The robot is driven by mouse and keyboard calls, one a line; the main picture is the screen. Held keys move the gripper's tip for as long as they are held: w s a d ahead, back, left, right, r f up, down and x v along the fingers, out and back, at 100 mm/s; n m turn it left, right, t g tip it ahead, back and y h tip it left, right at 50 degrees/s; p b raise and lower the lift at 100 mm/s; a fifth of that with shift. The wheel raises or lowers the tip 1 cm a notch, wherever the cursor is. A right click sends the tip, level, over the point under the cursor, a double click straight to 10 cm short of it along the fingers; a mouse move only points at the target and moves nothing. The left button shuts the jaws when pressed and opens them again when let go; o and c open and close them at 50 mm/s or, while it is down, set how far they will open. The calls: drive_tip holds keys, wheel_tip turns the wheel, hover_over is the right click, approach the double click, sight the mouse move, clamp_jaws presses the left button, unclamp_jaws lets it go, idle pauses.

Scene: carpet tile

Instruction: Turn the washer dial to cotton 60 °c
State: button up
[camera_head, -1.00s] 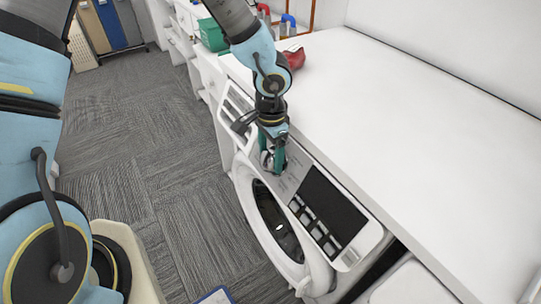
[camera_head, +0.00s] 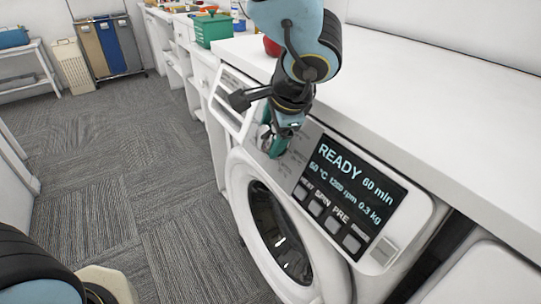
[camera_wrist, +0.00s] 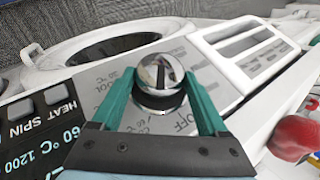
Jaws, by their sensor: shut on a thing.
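The white washer (camera_head: 240,207) stands under the counter, its control panel tilted up. Its lit display (camera_head: 352,185) reads READY, 60 min, 60 °C, 1200 rpm, 0.3 kg. The round chrome dial (camera_wrist: 160,72) is at the panel's middle in the wrist view. My gripper (camera_head: 270,142) is shut on the dial, with a green finger on either side of it; in the head view the fingers largely hide the dial. Labels around it are partly readable in the wrist view, including OFF and COOL; the dial's pointer is not clear.
The white countertop (camera_head: 440,125) runs above and behind the washer. A red object (camera_wrist: 293,138) lies on it near my wrist. A green box (camera_head: 212,30) stands farther back. The round door (camera_head: 275,232) is below the panel. Carpeted floor (camera_head: 130,150) at left is open.

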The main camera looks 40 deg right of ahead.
drive_tip(key=t+b, duration=0.1)
drive_tip(key=b, duration=0.2)
drive_tip(key=shift+s+f+m, duration=0.1)
drive_tip(key=shift+f+m, duration=0.25)
drive_tip(key=shift+m, duration=0.05)
drive_tip(key=shift+r+t+h+b, duration=0.1)
drive_tip(key=shift+t+h+b, duration=0.2)
drive_tip(key=shift+b, duration=0.35)
drive_tip(key=shift+a+r, duration=0.1)
drive_tip(key=shift+r, duration=0.05)
drive_tip(key=o, duration=1.3)
drive_tip(key=shift+c, duration=0.2)
drive_tip(key=shift+s+r, duration=0.1)
drive_tip(key=v, duration=1)
drive_tip(key=shift+s, duration=0.3)
drive_tip(key=shift+a+r, duration=0.1)
